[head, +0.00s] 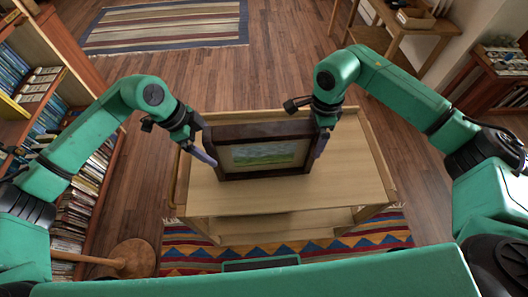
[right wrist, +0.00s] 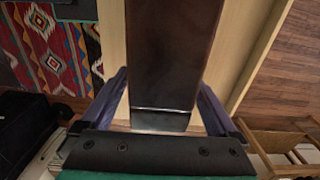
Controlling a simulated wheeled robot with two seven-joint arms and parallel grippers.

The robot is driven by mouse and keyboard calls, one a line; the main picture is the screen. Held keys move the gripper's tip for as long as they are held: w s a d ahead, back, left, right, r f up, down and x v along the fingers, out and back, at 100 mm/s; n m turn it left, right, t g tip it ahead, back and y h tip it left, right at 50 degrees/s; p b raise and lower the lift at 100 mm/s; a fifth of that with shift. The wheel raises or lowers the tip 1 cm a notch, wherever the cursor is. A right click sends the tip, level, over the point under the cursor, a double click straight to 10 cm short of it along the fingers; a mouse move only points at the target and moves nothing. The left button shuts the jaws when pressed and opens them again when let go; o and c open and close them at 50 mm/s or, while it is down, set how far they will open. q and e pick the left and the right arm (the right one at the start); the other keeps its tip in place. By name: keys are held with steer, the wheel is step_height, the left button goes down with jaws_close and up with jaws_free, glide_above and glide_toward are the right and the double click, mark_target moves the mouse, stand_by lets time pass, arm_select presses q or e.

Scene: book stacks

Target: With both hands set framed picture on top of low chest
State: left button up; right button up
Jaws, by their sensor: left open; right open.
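The framed picture (head: 263,152), a green landscape in a dark brown frame, stands upright on a light wooden trolley (head: 350,187). My left gripper (head: 203,155) is open at the frame's left side; whether it touches is unclear. My right gripper (head: 321,143) is open at the frame's right side. In the right wrist view the dark frame edge (right wrist: 172,60) lies between the open fingers of the right gripper (right wrist: 160,105), with gaps on both sides. I cannot tell for sure which piece is the low chest; a reddish-brown wooden piece (head: 487,75) at the far right is cut off.
A bookcase (head: 70,75) full of books stands along the left. A round wooden stool (head: 135,258) is at the lower left. A patterned rug (head: 185,250) lies under the trolley's near side, a striped rug (head: 165,25) farther back. Bare floor (head: 280,75) lies behind the trolley.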

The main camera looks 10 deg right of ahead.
arm_select(q)
steer(key=shift+x, duration=0.75)
arm_select(e)
steer(key=shift+f, duration=0.75)
arm_select(q)
jaws_close()
arm_select(e)
jaws_close()
arm_select(q)
steer(key=shift+r, duration=0.15)
arm_select(e)
steer(key=shift+r, duration=0.15)
